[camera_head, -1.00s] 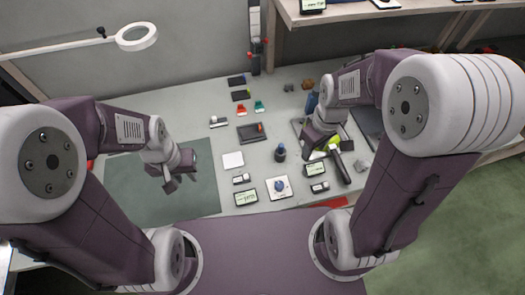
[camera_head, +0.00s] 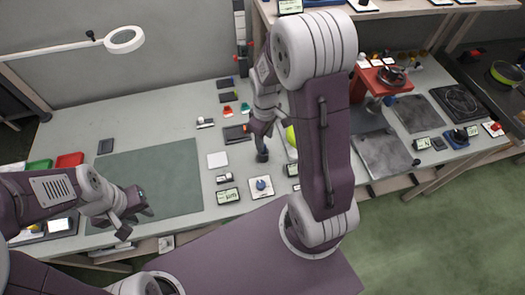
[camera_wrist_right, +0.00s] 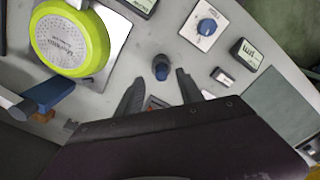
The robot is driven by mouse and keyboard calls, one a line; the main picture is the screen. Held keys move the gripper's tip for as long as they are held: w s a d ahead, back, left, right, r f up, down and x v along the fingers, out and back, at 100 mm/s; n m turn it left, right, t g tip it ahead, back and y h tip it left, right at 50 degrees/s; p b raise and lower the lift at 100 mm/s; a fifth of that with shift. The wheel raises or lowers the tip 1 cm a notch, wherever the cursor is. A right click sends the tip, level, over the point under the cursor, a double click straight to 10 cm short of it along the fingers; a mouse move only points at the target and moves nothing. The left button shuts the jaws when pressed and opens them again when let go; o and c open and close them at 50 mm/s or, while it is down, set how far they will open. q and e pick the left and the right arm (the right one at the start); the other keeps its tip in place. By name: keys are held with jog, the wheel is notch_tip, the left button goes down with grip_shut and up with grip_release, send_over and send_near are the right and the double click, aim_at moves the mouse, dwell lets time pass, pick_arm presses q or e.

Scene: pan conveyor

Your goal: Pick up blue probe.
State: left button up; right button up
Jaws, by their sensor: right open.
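The blue probe (camera_wrist_right: 161,68) is a short dark piece with a blue top. In the right wrist view it stands just beyond and between my right fingertips. My right gripper (camera_wrist_right: 160,82) is open, with nothing between its fingers. In the head view the probe (camera_head: 262,155) shows as a small dark piece right below my right gripper (camera_head: 261,141); I cannot tell whether they touch. My left gripper (camera_head: 134,221) is open and empty, over the front of the green mat, far left of the probe.
A lime-green pan (camera_wrist_right: 70,40) sits near the probe. A white box with a blue knob (camera_head: 260,187) and small displays (camera_head: 228,196) stand in front. A white square (camera_head: 217,160) lies left of the probe. The green mat (camera_head: 165,165) is mostly clear.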

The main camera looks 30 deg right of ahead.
notch_tip(320, 180, down, 5)
jog(key=shift+w+a+f, duration=0.15)
grip_shut()
dwell(0.4)
